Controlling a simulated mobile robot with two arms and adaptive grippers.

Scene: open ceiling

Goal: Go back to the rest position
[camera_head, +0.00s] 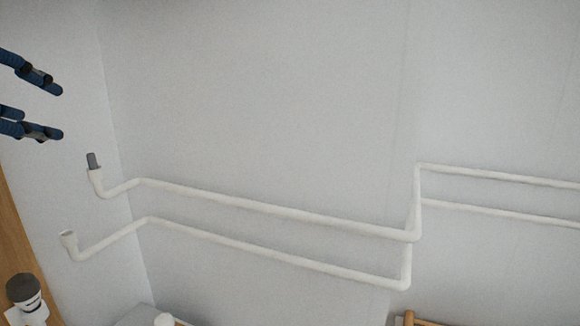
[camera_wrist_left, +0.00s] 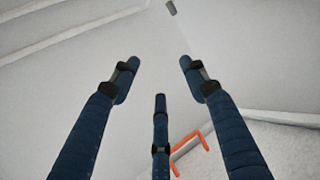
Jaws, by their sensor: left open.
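My left gripper (camera_head: 58,112) comes in at the upper left of the head view, with dark blue fingers spread apart. It is open, with nothing seen between the fingers. In the left wrist view its fingers (camera_wrist_left: 160,72) are also spread and empty. In the head view the gripper appears above a grey plug (camera_head: 93,160) that stands in the end of the upper white pipe (camera_head: 270,209), apart from it. The lower white pipe (camera_head: 270,255) has an open end with no plug visible. My right gripper is not in view.
Pale walls meet in a corner behind the pipes. A black-topped white object (camera_head: 25,290) stands at the lower left, near a wooden edge (camera_head: 15,235). A wooden frame (camera_head: 425,321) shows at the bottom edge. An orange bracket-like thing (camera_wrist_left: 187,147) shows in the left wrist view.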

